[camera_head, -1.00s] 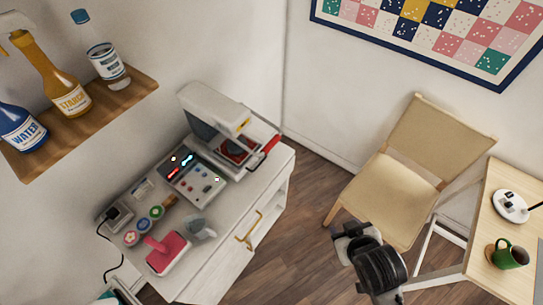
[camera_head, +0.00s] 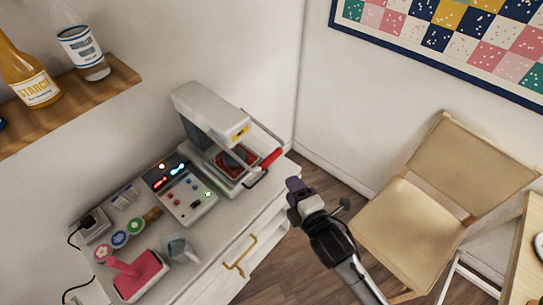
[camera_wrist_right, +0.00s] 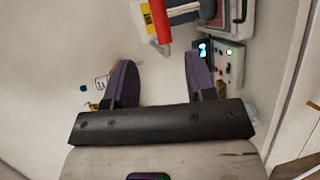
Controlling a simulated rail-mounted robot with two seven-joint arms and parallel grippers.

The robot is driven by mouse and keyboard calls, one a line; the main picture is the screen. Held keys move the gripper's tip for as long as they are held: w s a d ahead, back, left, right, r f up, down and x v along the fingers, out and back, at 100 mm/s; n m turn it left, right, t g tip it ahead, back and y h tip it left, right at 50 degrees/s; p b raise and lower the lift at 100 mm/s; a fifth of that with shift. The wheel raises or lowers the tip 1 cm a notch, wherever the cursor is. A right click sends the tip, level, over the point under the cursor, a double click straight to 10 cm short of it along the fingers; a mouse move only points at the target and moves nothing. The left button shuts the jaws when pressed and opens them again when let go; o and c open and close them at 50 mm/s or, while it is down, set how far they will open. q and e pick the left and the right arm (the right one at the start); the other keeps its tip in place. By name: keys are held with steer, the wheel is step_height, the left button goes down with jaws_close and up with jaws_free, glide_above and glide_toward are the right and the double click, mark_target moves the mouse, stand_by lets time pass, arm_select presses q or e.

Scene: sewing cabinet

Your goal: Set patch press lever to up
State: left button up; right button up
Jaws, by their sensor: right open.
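The patch press (camera_head: 213,119) is a white machine at the back right of the white cabinet top. Its red-gripped lever (camera_head: 271,159) is at its right side, pointing to the right and low, near the cabinet's edge. In the right wrist view the red lever (camera_wrist_right: 159,22) is at the top, beyond the fingers. My right gripper (camera_head: 294,190) is in front of the cabinet, a little below and right of the lever in the head view, not touching it. Its purple fingers (camera_wrist_right: 158,80) are apart with nothing between them. My left gripper is not in view.
A control box (camera_head: 181,189) with lit buttons sits left of the press. A pink iron-like tool (camera_head: 138,274), a small grey pitcher (camera_head: 180,249) and several round patches lie farther front. A chair (camera_head: 431,210) stands right of my arm. A shelf (camera_head: 75,102) with bottles hangs at left.

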mark_target(273, 161)
steer(key=shift+n, duration=0.4)
steer(key=b+x, duration=0.1)
steer(key=x, duration=1.1)
steer(key=shift+w, duration=0.1)
steer(key=shift+x, duration=0.8)
jaws_close()
